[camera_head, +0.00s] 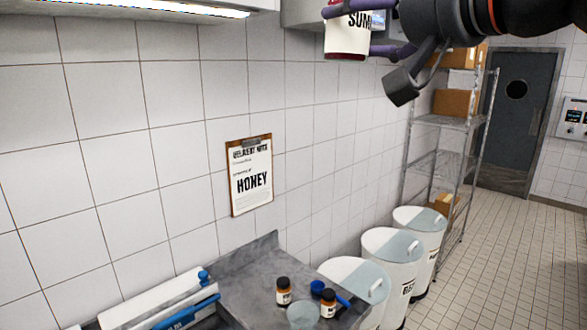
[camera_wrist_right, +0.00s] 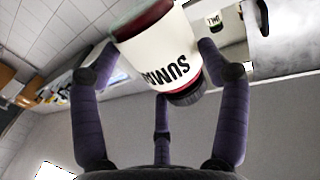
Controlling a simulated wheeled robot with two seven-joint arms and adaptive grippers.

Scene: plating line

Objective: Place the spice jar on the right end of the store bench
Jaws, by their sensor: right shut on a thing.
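The spice jar (camera_head: 348,35) has a white label with dark letters starting "SUM" and a dark red band at its base. It is high at the top of the head view, in the air and roughly upright. My right gripper (camera_head: 356,28) is shut on it, with purple fingers around its side. In the right wrist view the jar (camera_wrist_right: 160,50) sits between the fingers, its dark cap partly visible. A grey bench (camera_head: 245,285) stands at the bottom of the head view, well below the jar; its front part is cut off. My left gripper is not in view.
Two small brown bottles (camera_head: 283,291), a clear bowl (camera_head: 302,315) and a blue scoop (camera_head: 318,288) stand on the bench's right part. White bins (camera_head: 390,248) stand beyond it. A clipboard reading "HONEY" (camera_head: 250,180) hangs on the tiled wall. A wire shelf (camera_head: 440,120) stands further back.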

